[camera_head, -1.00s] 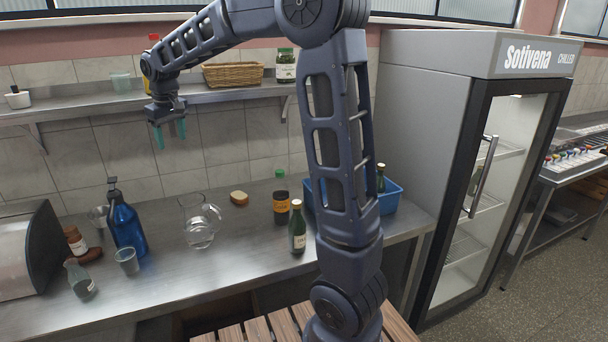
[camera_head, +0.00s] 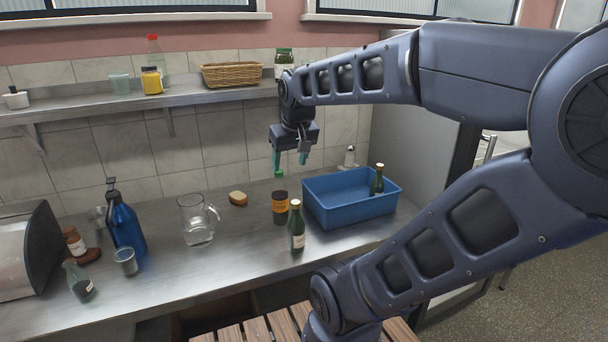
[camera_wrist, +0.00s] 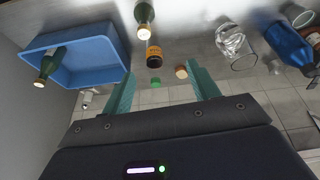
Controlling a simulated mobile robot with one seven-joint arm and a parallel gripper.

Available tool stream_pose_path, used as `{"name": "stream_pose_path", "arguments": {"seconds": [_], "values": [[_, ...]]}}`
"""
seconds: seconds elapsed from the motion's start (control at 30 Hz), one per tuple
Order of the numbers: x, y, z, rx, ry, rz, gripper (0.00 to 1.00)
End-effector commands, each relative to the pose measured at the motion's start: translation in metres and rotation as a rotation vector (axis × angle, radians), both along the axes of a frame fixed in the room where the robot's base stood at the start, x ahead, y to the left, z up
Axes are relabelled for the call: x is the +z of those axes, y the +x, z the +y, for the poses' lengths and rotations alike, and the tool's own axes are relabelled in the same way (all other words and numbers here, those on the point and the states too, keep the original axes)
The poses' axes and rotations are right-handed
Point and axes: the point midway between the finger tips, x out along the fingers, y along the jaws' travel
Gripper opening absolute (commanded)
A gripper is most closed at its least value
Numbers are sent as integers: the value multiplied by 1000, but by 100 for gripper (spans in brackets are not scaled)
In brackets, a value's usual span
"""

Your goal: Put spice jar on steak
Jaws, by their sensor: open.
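A flat brown piece that looks like the steak (camera_head: 91,256) lies at the left of the counter. A jar with a brown lid and pale label (camera_head: 74,241) stands against it; I cannot tell if it is on it or behind it. A dark jar with an orange label (camera_head: 280,203) stands mid-counter and also shows in the wrist view (camera_wrist: 154,56). A green cap (camera_head: 279,181) shows behind it, its body hidden. I cannot tell which is the spice jar. My gripper (camera_head: 290,164) is open and empty, pointing down above the dark jar and green cap.
A blue crate (camera_head: 350,208) with a green bottle (camera_head: 377,180) is to the right. Another green bottle (camera_head: 296,227) stands in front of the dark jar. The shelf (camera_head: 190,95) runs above.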

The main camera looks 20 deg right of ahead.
Motion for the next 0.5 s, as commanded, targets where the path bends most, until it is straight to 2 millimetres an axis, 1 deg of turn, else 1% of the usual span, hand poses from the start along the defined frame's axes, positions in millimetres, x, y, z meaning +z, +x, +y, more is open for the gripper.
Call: {"name": "stream_pose_path", "arguments": {"seconds": [0.03,0.1,0.2,0.3,0.5], "values": [[-6,-12,-7,-24,5,-10,60],[-14,-24,-13,-49,11,-19,60],[-22,-36,-18,-72,17,-28,60],[-27,-42,-21,-85,20,-31,60],[-28,-43,-21,-87,21,-32,60]]}}
